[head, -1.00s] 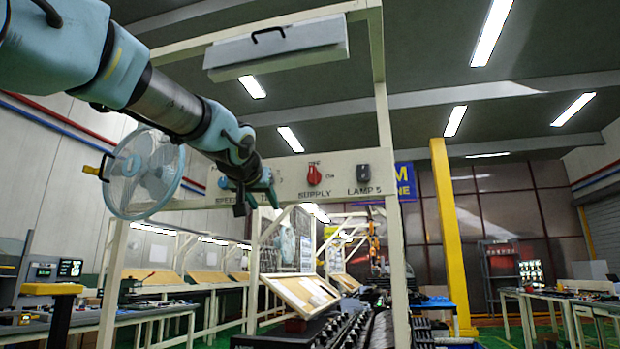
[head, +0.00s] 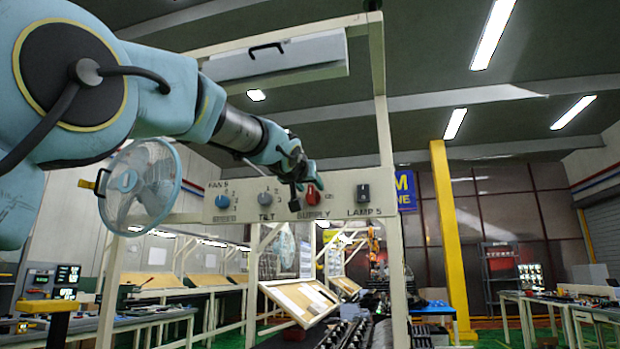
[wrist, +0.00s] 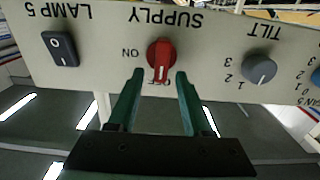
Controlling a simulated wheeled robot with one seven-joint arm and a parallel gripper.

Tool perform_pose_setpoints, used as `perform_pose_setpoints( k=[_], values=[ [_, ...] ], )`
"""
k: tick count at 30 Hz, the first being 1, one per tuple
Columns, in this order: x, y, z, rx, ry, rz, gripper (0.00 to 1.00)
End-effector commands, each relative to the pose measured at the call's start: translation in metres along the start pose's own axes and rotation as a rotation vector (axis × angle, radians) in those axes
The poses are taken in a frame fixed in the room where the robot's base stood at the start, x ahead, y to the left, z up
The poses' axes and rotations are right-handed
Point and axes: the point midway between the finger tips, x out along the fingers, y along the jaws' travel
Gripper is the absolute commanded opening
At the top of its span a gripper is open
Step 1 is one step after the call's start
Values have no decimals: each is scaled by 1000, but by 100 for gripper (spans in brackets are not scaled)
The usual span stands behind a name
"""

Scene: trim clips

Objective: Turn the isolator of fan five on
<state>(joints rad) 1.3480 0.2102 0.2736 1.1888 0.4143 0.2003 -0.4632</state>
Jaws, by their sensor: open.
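My gripper (wrist: 160,77) is open, with one green finger on each side of the grip's lower end. I cannot tell whether they touch it. In the head view my gripper (head: 297,187) is in front of the panel, covering the knob's left side.
The panel also carries a blue FAN 5 knob (head: 226,201), a grey TILT knob (head: 265,198) and a black LAMP 5 rocker switch (head: 362,193). A lamp housing (head: 272,57) hangs above. A white post (head: 386,150) is at the right.

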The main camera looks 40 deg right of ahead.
Motion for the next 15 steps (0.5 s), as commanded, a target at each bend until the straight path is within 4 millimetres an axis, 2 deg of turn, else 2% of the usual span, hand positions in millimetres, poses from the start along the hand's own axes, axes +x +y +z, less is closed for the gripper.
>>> perform_pose_setpoints(
  k=[3,11,15],
  values=[
    [7,0,0,0,-1,-1,50],
    [8,0,1,-1,0,0,50],
    [8,0,1,0,0,0,38]
  ],
)
